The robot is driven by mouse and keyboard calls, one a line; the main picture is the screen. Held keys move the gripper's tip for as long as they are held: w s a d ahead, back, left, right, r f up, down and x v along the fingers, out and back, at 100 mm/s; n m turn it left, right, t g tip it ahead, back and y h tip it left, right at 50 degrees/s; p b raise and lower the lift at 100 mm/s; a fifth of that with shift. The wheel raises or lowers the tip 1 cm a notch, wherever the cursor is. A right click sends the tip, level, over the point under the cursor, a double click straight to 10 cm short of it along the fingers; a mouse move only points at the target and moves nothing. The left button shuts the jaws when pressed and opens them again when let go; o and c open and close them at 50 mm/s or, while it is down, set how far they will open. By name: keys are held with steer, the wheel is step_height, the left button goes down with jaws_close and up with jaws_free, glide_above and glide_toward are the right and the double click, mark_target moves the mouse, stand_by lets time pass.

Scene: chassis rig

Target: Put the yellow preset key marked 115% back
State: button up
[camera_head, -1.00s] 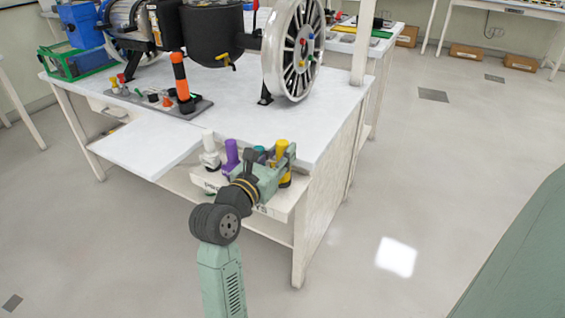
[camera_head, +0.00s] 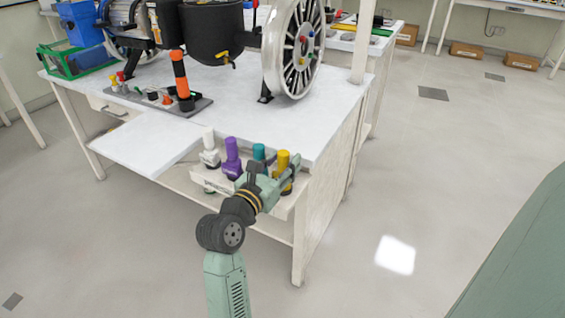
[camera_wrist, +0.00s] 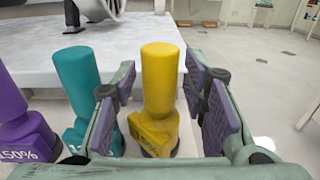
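The yellow key (camera_head: 284,159) stands upright at the right end of a row of keys on the low shelf at the bench's front corner. It also shows in the wrist view (camera_wrist: 161,85), its label too unclear to read. My gripper (camera_wrist: 160,88) is open, with one purple pad on each side of the yellow key. A gap shows on the left; the right pad looks very close, and I cannot tell if it touches. In the head view my gripper (camera_head: 276,183) is in front of the key and hides part of its base.
A teal key (camera_wrist: 78,85) stands just left of my left finger. A purple key (camera_head: 231,155) and a white key (camera_head: 209,148) stand further left. The white bench top (camera_head: 310,135) rises behind the shelf (camera_head: 215,184).

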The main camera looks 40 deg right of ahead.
steer(key=shift+r, duration=0.1)
steer(key=b+v, duration=0.1)
steer(key=v, duration=1.1)
